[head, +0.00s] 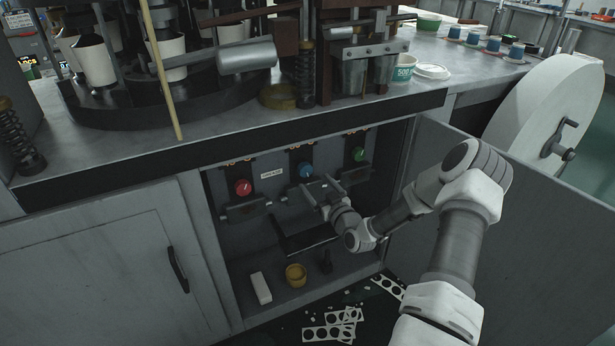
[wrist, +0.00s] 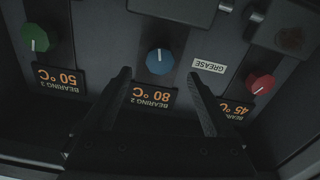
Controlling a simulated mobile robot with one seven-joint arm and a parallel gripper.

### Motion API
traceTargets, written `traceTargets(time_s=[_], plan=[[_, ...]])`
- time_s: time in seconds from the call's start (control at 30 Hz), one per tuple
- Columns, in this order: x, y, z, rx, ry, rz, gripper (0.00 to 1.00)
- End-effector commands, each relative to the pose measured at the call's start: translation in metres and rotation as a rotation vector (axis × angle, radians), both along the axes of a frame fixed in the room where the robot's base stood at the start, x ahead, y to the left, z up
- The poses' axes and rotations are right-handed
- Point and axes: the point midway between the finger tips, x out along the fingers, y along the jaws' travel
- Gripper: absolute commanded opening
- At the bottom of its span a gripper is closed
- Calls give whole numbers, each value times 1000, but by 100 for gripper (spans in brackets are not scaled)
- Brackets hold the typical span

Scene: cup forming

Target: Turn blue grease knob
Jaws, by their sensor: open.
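The blue knob (head: 306,170) is the middle one of three knobs on the panel inside the open cabinet. In the wrist view the blue knob (wrist: 160,61) has a white pointer line on its face, and a GREASE label (wrist: 209,66) is beside it. My gripper (head: 318,186) is in front of the panel, just below the blue knob in the head view. In the wrist view my gripper's two fingers (wrist: 162,86) are spread apart with nothing between them at the tips. The blue knob lies ahead between their lines, apart from both.
A red knob (head: 243,188) and a green knob (head: 358,154) flank the blue one. An open cabinet door (head: 500,205) stands right of my arm. A yellow cup (head: 296,275) and a white block (head: 261,288) sit on the cabinet floor. The countertop edge (head: 230,150) overhangs above.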

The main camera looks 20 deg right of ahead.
Motion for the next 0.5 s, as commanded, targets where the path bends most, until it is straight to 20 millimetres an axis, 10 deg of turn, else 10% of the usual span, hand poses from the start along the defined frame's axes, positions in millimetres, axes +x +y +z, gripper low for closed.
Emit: traceTargets(time_s=[0.5], plan=[[66, 3, 0, 0, 0, 1, 89]])
